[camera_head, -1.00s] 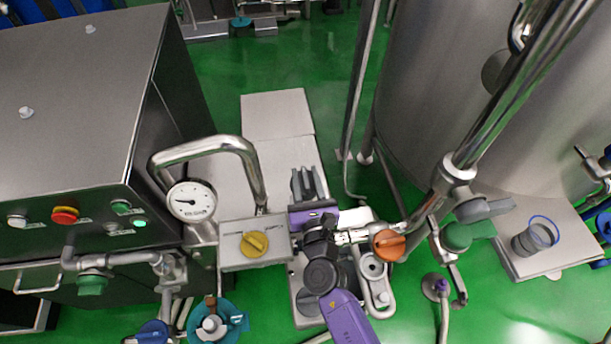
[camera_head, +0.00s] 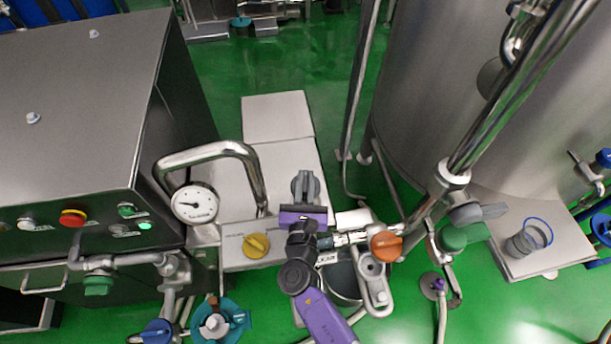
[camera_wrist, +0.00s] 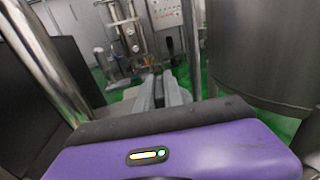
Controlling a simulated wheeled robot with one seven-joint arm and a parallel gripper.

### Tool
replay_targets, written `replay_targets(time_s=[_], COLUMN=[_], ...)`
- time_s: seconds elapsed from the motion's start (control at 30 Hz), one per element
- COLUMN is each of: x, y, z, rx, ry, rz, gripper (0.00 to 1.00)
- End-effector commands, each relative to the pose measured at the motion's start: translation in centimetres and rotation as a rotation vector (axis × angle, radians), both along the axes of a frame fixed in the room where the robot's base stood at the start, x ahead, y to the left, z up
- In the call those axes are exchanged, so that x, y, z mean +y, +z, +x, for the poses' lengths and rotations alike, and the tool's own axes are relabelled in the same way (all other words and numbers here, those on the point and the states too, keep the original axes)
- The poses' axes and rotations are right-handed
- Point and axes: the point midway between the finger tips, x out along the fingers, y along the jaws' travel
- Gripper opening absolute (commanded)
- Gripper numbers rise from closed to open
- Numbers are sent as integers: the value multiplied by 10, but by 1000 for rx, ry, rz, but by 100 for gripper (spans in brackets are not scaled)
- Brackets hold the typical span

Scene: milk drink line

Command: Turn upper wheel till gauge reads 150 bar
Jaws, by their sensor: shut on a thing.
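The round white pressure gauge (camera_head: 195,203) stands below the bent steel pipe. Its needle points left; the numbers are too small to read. A teal handwheel (camera_head: 236,321) is at the bottom edge, with a blue wheel (camera_head: 157,331) lower to its left. Which one is the upper wheel I cannot tell for sure. My gripper (camera_head: 305,188) is right of the gauge, apart from both wheels, its fingers pointing away from the head camera. In the wrist view the grey fingers (camera_wrist: 161,90) are close together; anything between them is too hidden to make out.
A grey box with a yellow knob (camera_head: 256,245) is left of my gripper. An orange-handled valve (camera_head: 386,245) is at its right. The bent steel pipe (camera_head: 210,152) arches at the left, a large tank (camera_head: 450,110) stands right.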

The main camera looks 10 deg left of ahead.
Motion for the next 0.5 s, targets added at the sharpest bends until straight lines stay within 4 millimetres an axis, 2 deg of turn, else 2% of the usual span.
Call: replay_targets(time_s=[0.5], x=[3], y=[-3], z=[1], rx=[-3], ry=[-402], rz=[1], gripper=[0])
